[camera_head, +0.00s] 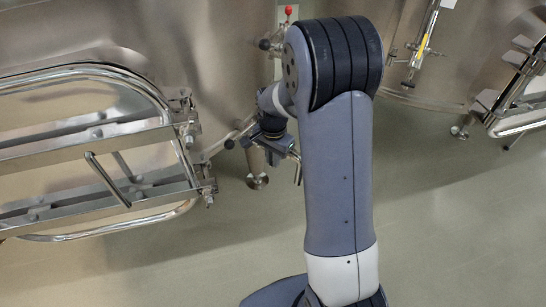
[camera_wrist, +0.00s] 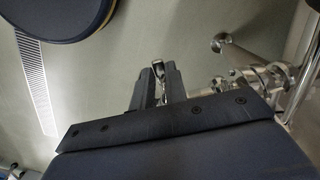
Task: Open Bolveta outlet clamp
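In the wrist view, the two dark fingers of my gripper (camera_wrist: 158,78) stand a short way apart. A small shiny metal piece (camera_wrist: 157,73) shows between their tips. It looks like part of a clamp, but I cannot tell whether the fingers press on it. A steel outlet fitting with clamp parts (camera_wrist: 270,80) is just right of the fingers. In the head view, my gripper (camera_head: 277,147) is low beside the vat, left of my arm. A steel outlet pipe end (camera_head: 257,181) hangs next to it. My arm and wrist hide much of the outlet and clamp.
The vat wall (camera_head: 190,50) rises behind, with a red-knobbed valve (camera_head: 288,10). The floor (camera_head: 450,220) at lower right is clear.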

